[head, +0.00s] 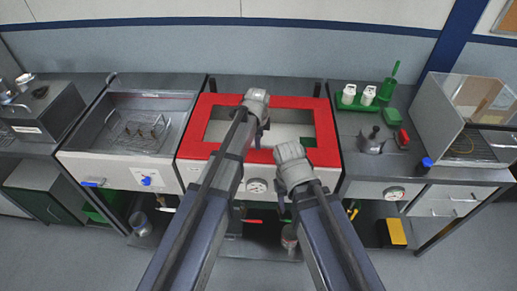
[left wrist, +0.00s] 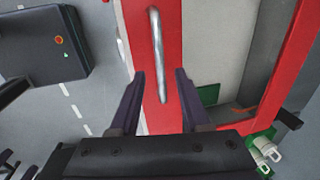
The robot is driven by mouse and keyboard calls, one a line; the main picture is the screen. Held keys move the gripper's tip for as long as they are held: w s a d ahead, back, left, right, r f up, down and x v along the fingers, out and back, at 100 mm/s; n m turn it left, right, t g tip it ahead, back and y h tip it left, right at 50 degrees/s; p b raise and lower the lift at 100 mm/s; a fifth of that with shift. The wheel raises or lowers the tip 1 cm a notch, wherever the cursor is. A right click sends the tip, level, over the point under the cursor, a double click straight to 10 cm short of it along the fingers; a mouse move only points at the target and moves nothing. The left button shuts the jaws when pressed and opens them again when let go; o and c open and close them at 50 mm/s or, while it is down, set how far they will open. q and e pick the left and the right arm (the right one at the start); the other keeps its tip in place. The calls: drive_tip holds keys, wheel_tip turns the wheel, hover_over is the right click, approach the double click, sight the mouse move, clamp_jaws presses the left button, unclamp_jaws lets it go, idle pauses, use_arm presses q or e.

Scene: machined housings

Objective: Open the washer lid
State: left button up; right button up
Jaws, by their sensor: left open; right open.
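The washer lid is a red frame (head: 225,154) around a see-through window, lying flat over the middle machine in the head view. In the left wrist view its red face (left wrist: 135,20) carries a silver bar handle (left wrist: 157,45). My left gripper (head: 261,128) is over the lid in the head view. In the left wrist view its two open fingers (left wrist: 159,88) stand either side of the handle's lower part, with gaps showing; how far above the handle they are is unclear. My right gripper (head: 288,195) is open, in front of the lid's front edge. The left arm hides part of the lid.
An open sink basin (head: 150,100) adjoins on the left. A green tray (head: 352,98) with white-topped containers and a metal pot (head: 371,141) stand on the right counter. A clear-sided cabinet (head: 440,115) is farther right. Shelves with items lie below.

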use_arm(q)
drive_tip(key=shift+w+f+b, duration=0.15)
drive_tip(key=shift+f+b, duration=0.3)
drive_tip(key=shift+f, duration=0.25)
drive_tip(key=shift+w+f+b, duration=0.15)
drive_tip(key=shift+f+b, duration=0.25)
drive_tip(key=shift+f, duration=0.3)
use_arm(e)
wheel_tip(320, 180, down, 3)
drive_tip(key=shift+r, duration=0.15)
use_arm(q)
drive_tip(key=shift+r, duration=0.1)
clamp_jaws()
